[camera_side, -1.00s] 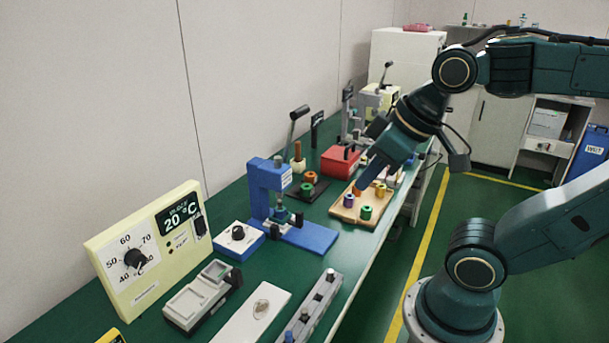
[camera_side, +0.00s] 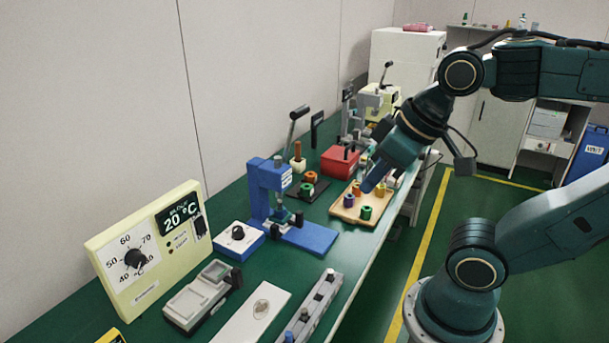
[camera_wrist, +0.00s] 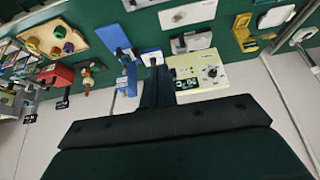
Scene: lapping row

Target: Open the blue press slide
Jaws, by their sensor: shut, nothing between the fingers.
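The blue press (camera_side: 262,183) stands upright on the green bench, with a blue base (camera_side: 312,238) reaching to the right and a black-handled lever (camera_side: 299,113) slanting up behind it. A small dark teal part sits under its head; I cannot clearly make out the slide. The press also shows in the wrist view (camera_wrist: 129,78), left of my fingers. My gripper (camera_side: 368,187) is shut and empty, above the wooden tray and to the right of the press, apart from it. In the wrist view my gripper (camera_wrist: 154,72) hides part of the scene behind it.
The wooden tray (camera_side: 345,213) holds several coloured spools. A red box (camera_side: 338,163) stands behind it. A small dial box (camera_side: 240,241), a cream temperature panel (camera_side: 150,250) and a grey fixture (camera_side: 200,297) stand nearer the camera. The wall runs close along the left.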

